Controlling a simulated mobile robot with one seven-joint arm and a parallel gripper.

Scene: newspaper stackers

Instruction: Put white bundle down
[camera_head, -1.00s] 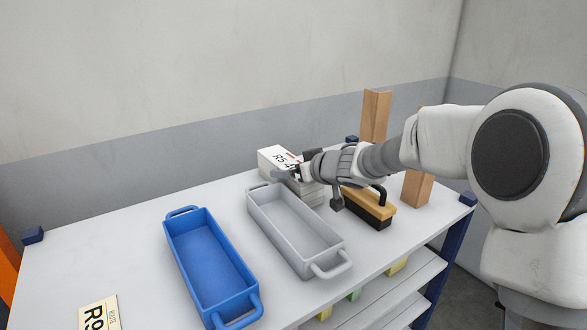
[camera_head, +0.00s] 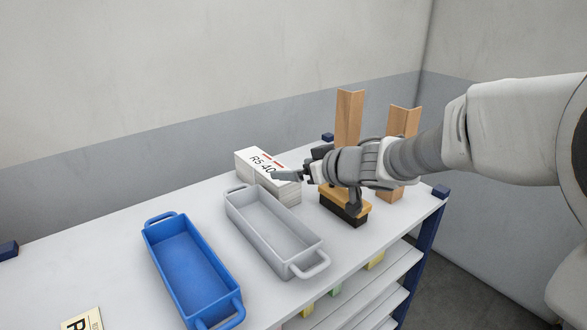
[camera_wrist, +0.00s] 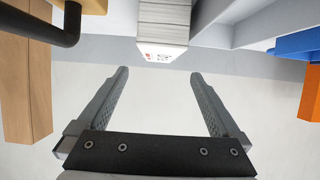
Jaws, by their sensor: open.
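The white bundle (camera_head: 268,178) is a stack of white sheets with a printed top that reads "R5 40". It rests on the white table top behind the grey tray. My gripper (camera_head: 294,176) is just to the right of the bundle in the head view, and its fingers partly overlap the bundle's front right part there. In the wrist view the bundle (camera_wrist: 163,25) stands at the top, beyond the two spread fingertips of my gripper (camera_wrist: 159,72). Nothing is between the fingers, and a gap shows between them and the bundle.
A grey tray (camera_head: 235,208) and a blue tray (camera_head: 158,246) stand in front and to the left. A brush-like block (camera_head: 346,211) and wooden posts (camera_head: 348,118) stand to the right. A label card (camera_head: 82,322) lies at the front left. The table's back left is clear.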

